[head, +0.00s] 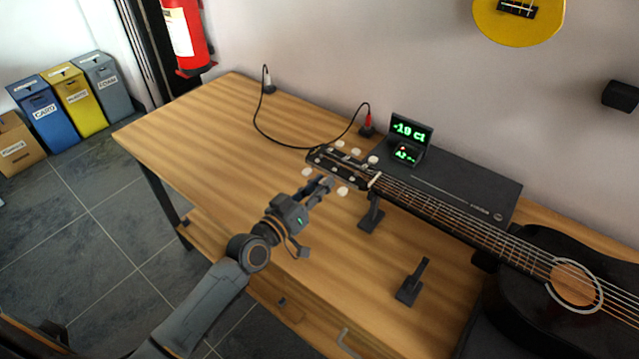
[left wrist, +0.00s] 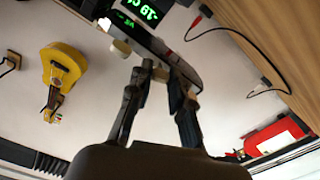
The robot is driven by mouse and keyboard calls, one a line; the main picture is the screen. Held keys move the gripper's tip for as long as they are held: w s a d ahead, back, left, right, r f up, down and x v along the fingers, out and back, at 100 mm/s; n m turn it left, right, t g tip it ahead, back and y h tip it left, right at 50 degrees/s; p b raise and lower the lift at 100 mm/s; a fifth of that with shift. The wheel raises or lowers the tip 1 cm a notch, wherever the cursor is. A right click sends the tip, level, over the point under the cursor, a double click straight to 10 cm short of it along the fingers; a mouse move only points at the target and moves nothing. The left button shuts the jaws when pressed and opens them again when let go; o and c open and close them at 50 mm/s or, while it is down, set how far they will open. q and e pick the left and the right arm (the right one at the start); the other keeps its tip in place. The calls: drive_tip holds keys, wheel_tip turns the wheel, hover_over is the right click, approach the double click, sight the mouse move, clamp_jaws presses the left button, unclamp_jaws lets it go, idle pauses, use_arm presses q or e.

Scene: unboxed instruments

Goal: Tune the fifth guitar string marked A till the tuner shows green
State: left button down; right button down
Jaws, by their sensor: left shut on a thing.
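The black acoustic guitar (head: 520,277) lies along the right of the table, its headstock (head: 335,163) pointing left. White tuning pegs stick out on both sides of the headstock. The tuner (head: 411,131) stands behind the headstock, with green "-19 ct" on its screen and a smaller line, seemingly "A2", beside a red mark. My left gripper (head: 328,186) is at the headstock's near side, shut on what looks like the middle near tuning peg, mostly hidden by the fingers. In the left wrist view the fingers (left wrist: 163,68) meet at the headstock edge. My right gripper is not in view.
A black case (head: 465,188) lies behind the guitar neck. Black stands (head: 371,215) and (head: 412,283) are on the wooden table (head: 200,130). A cable (head: 255,118) runs across the back. The left half of the table is clear.

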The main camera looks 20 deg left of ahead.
use_arm(q)
drive_tip(key=shift+n, duration=1.6)
drive_tip(key=c, duration=1.5)
unclamp_jaws()
drive_tip(key=v, duration=1.2)
